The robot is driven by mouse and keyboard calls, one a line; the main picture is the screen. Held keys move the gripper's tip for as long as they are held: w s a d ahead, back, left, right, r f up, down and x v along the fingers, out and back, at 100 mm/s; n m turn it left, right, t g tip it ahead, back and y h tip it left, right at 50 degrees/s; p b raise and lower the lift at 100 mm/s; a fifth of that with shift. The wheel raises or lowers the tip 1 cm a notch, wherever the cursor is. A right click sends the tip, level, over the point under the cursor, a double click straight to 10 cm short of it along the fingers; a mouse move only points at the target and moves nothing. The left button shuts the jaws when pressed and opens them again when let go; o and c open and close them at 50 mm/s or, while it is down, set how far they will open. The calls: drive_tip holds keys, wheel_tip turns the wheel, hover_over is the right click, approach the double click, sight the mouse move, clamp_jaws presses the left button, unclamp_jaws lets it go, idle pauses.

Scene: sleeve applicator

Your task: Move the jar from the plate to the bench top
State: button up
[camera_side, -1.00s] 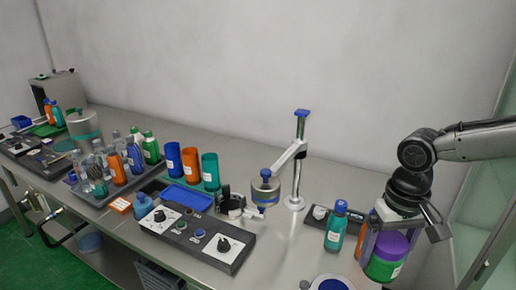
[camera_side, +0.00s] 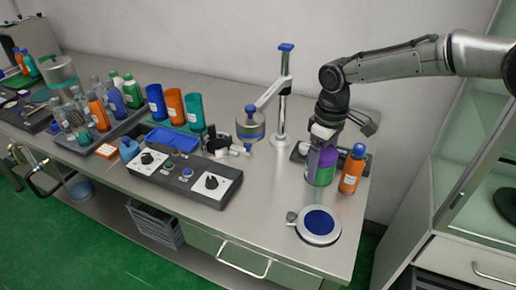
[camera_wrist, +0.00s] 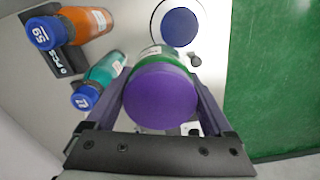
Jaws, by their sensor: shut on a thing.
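The jar (camera_side: 321,172) is green with a purple lid and stands upright in my gripper (camera_side: 322,157). My gripper is shut on it, with one finger on each side; the wrist view shows the purple lid (camera_wrist: 160,97) between them. The plate (camera_side: 320,226) is a round disc with a pale rim and blue centre, near the front edge of the bench top (camera_side: 270,205). The jar is behind the plate and apart from it in the side view. I cannot tell whether its base touches the bench top.
An orange bottle (camera_side: 352,169) with a blue cap stands just right of the jar. A teal bottle (camera_wrist: 103,70) stands close to my gripper in the wrist view. A post with a swing arm (camera_side: 281,95) is behind left, and a control box (camera_side: 183,172) farther left. Bare bench lies between.

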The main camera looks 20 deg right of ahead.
drive_tip(key=w+a+f, duration=0.1)
drive_tip(key=w+f, duration=0.1)
drive_tip(key=w, duration=0.1)
drive_tip(key=w+a+f, duration=0.1)
drive_tip(key=w+f, duration=0.2)
drive_tip(key=w, duration=0.1)
drive_tip(key=w+a+f, duration=0.2)
drive_tip(key=w+f, duration=0.1)
drive_tip(key=w, duration=0.1)
drive_tip(key=shift+w+a+f, duration=0.3)
drive_tip(key=shift+w+f, duration=0.25)
drive_tip(key=shift+f, duration=1.65)
drive_tip(key=shift+f, duration=0.15)
drive_tip(key=o, duration=1.4)
wheel_tip(320, 180, up, 12)
drive_tip(key=shift+r, duration=0.1)
